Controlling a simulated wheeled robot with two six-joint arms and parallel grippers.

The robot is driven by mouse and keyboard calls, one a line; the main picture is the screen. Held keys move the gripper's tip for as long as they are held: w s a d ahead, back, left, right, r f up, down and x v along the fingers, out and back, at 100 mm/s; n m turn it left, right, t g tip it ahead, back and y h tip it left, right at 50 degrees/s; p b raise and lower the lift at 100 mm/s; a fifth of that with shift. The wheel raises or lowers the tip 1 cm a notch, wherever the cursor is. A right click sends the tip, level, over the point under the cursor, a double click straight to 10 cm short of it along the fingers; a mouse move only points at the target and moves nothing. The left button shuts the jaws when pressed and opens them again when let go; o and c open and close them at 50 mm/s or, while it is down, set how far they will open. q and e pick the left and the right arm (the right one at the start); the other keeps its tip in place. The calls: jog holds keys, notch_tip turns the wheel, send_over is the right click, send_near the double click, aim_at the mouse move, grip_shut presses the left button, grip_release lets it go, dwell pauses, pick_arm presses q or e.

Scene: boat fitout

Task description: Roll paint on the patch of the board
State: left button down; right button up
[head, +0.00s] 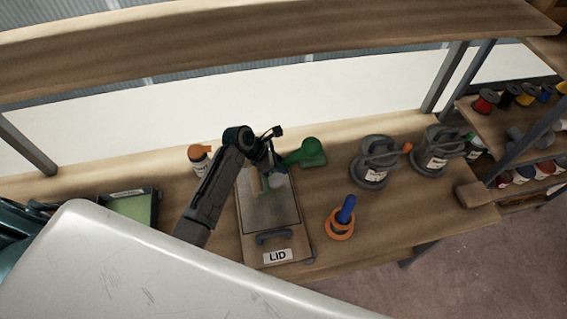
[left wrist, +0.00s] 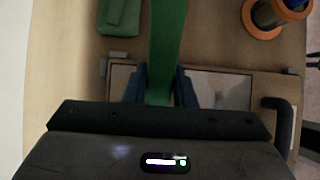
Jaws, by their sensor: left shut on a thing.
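The board (head: 285,212) is a grey panel in a wooden frame on the bench, with a dark handle and a "LID" label at its front. Part of it shows in the left wrist view (left wrist: 228,90). My left gripper (head: 268,168) is over the board's upper middle, shut on a green tool, seemingly the paint roller (left wrist: 166,45). In the left wrist view the green tool runs up between the fingers (left wrist: 160,88). A pale shape (head: 277,181) shows under the gripper; I cannot tell whether it is the roller's head or whether it touches the board. My right gripper is not in view.
A green object (head: 308,152) lies beside the board's far right corner. An orange ring with a blue part (head: 341,222) stands to the right. Grey cans (head: 372,165) are farther right. An orange-capped bottle (head: 199,160) and a green-filled tray (head: 132,207) are left.

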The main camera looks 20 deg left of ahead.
pick_arm(q)
jog(key=shift+a, duration=0.1)
jog(key=shift+s+a, duration=0.65)
jog(key=shift+a, duration=0.35)
jog(key=shift+s+a, duration=0.65)
jog(key=shift+a, duration=0.35)
jog(key=shift+r, duration=0.75)
jog(key=s+d, duration=0.4)
jog(key=s, duration=0.3)
jog(key=shift+s+d, duration=0.3)
jog(key=shift+d, duration=0.1)
